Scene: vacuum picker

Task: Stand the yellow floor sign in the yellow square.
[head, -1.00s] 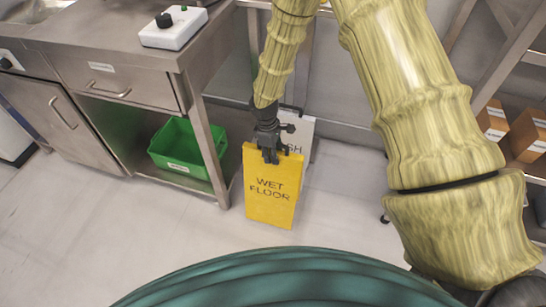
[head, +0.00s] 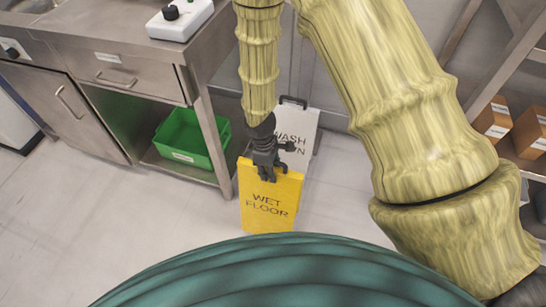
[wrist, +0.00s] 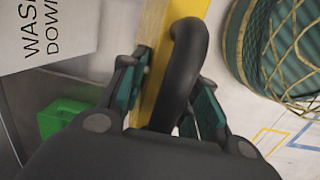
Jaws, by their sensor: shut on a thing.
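The yellow floor sign (head: 270,205), lettered WET FLOOR, is upright in the head view, in front of a white sign. My gripper (head: 267,172) is shut on its top edge. In the wrist view my gripper (wrist: 165,95) has its fingers on either side of the yellow sign (wrist: 187,12) and its black handle (wrist: 187,60). Whether the sign's foot touches the floor I cannot tell. A thin yellow outline (wrist: 268,138) on the floor shows in part at the lower right of the wrist view; the yellow square is not seen in the head view.
A white WASH DOWN sign (head: 303,125) stands just behind the yellow one. A steel bench (head: 110,52) with a green crate (head: 222,140) on its lower shelf is at left. A blue floor outline (wrist: 305,137) lies beside the yellow outline. Boxes (head: 492,118) sit on a shelf at right.

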